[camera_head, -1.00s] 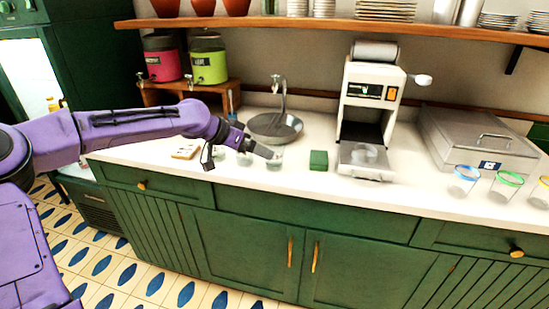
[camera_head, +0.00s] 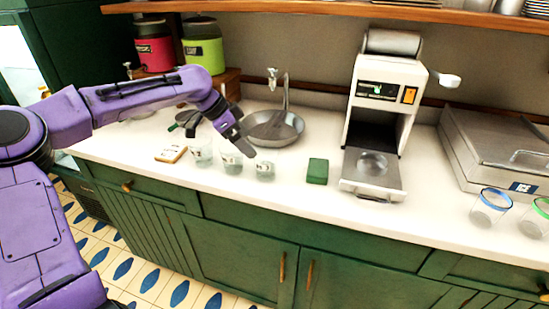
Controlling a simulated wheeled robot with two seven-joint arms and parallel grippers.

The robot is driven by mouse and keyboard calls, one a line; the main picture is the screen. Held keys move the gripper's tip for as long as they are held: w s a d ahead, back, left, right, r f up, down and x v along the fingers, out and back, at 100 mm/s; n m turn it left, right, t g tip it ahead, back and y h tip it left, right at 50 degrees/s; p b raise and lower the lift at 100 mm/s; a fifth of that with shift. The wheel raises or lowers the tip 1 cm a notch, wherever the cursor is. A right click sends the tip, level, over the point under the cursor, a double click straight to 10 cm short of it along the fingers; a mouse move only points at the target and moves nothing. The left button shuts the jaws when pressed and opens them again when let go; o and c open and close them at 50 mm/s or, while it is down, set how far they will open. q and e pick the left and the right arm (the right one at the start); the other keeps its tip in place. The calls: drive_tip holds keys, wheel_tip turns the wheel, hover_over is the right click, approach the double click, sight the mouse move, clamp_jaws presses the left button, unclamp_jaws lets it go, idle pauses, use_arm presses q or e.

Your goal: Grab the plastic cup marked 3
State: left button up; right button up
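Several clear plastic cups stand on the white counter. Three are in a row by the sink: a left cup (camera_head: 201,157), a middle cup (camera_head: 232,166) and a right cup (camera_head: 265,171). They bear small dark marks that are too small to read, so I cannot tell which is marked 3. My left gripper (camera_head: 244,149) points down and to the right, just above and behind the middle and right cups. It holds nothing that I can see, and its finger gap is not clear. My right gripper is out of view.
A green sponge-like block (camera_head: 317,171) lies right of the cups. A round metal sink (camera_head: 274,128) is behind. A blue-rimmed cup (camera_head: 490,207) and a green-rimmed cup (camera_head: 537,217) stand at the right.

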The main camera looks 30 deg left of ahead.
sight(265, 158)
use_arm(q)
drive_tip(key=x, duration=0.4)
drive_tip(key=shift+d+f+p, duration=0.15)
drive_tip(key=shift+f+p, duration=0.05)
drive_tip(key=shift+p, duration=0.1)
drive_tip(key=x, duration=0.2)
drive_tip(key=w+p+x, duration=0.1)
drive_tip(key=x, duration=0.2)
drive_tip(key=shift+d, duration=0.15)
drive_tip(key=c, duration=0.8)
